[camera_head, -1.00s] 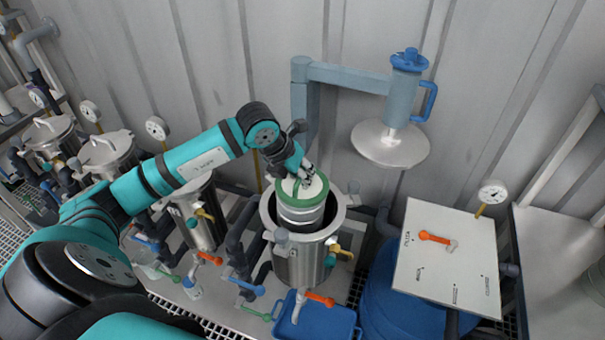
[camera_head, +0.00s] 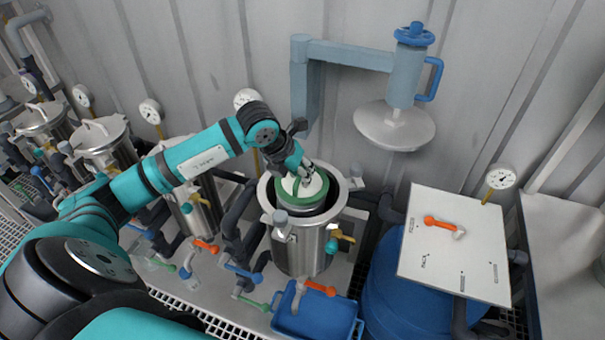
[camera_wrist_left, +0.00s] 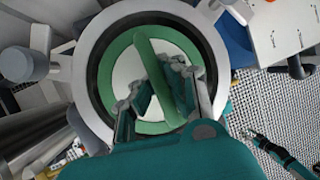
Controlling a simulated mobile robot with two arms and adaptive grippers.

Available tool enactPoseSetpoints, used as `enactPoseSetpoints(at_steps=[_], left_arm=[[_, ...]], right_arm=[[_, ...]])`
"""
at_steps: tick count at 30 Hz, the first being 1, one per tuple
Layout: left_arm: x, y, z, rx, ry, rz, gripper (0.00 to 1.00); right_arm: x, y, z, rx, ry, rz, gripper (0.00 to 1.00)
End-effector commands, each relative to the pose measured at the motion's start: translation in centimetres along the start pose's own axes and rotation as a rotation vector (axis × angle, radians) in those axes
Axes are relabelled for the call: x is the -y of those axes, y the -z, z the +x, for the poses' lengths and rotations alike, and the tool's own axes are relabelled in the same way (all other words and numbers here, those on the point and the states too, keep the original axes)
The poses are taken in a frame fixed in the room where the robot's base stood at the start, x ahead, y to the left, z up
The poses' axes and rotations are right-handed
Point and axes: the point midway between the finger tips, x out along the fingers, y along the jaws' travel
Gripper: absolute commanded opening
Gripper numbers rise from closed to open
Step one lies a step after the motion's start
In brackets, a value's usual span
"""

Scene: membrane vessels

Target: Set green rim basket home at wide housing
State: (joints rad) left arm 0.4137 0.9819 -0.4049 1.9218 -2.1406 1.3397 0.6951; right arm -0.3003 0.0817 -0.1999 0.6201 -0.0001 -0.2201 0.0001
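The green rim basket (camera_head: 290,208), with a pale top and a green handle bar, is sunk in the open mouth of the wide steel housing (camera_head: 300,250), its rim close to mouth level. In the left wrist view, the green rim (camera_wrist_left: 122,48) sits inside the housing's grey ring (camera_wrist_left: 84,75), with a dark gap around it. My left gripper (camera_head: 305,181) is above the basket, its fingers (camera_wrist_left: 166,88) closed about the handle bar. The basket's lower body is hidden. A small dark and teal piece at lower right in the wrist view may be my right gripper (camera_wrist_left: 275,150).
A lid (camera_head: 394,126) hangs from a blue-grey swing arm (camera_head: 350,54) behind and right of the housing. A white panel (camera_head: 455,255) stands over a blue barrel (camera_head: 385,300) at right. A blue container (camera_head: 315,318) sits in front. Narrower lidded vessels (camera_head: 103,145) line the left.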

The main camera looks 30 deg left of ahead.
Motion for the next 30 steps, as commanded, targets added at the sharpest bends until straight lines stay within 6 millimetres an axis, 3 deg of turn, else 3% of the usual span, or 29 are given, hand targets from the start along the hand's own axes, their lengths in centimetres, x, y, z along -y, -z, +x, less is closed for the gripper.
enactPoseSetpoints(at_steps=[30], left_arm=[[-1.4,2.3,5.3,0.004,0.001,0.0,0.0]], right_arm=[[0.4,-0.4,5.5,-0.001,0.003,0.001,0.4]])
